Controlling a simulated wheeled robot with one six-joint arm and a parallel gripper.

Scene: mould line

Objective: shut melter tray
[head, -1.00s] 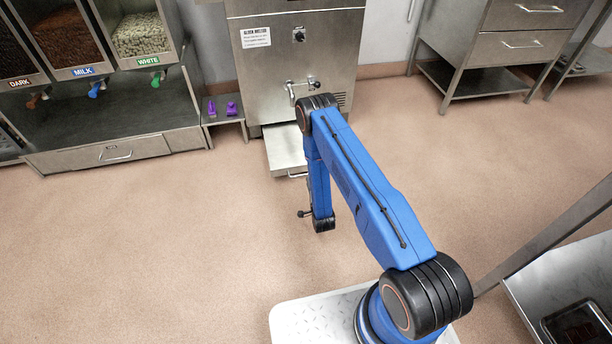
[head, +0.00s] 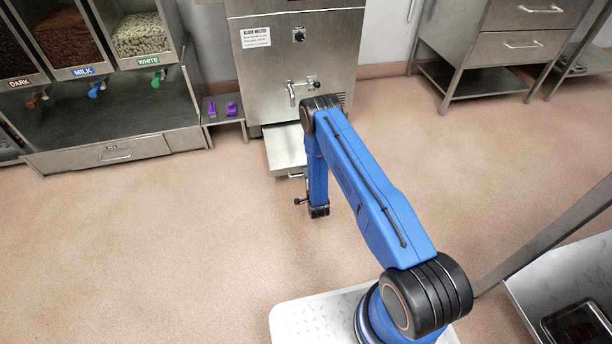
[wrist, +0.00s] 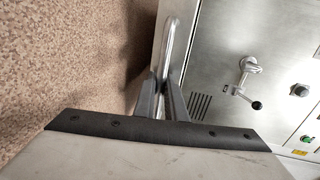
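The melter tray (head: 286,147) is a flat steel drawer that sticks out low at the front of the steel melter (head: 298,75), so it stands open. Its bar handle (head: 297,175) is at the front edge, just left of my arm. In the wrist view the handle (wrist: 172,42) is a bright steel loop right at the tips of my gripper (wrist: 162,80). The two grey fingers are close together there. I cannot tell whether they grip the handle or only touch or near it. In the head view my arm hides the fingers.
The melter's tap (head: 300,90) hangs above the tray, partly beside my elbow. A chocolate dispenser bench (head: 110,155) stands at the left, with a small side shelf (head: 222,112) holding purple items. A steel drawer unit (head: 515,48) stands at the right. The floor between is clear.

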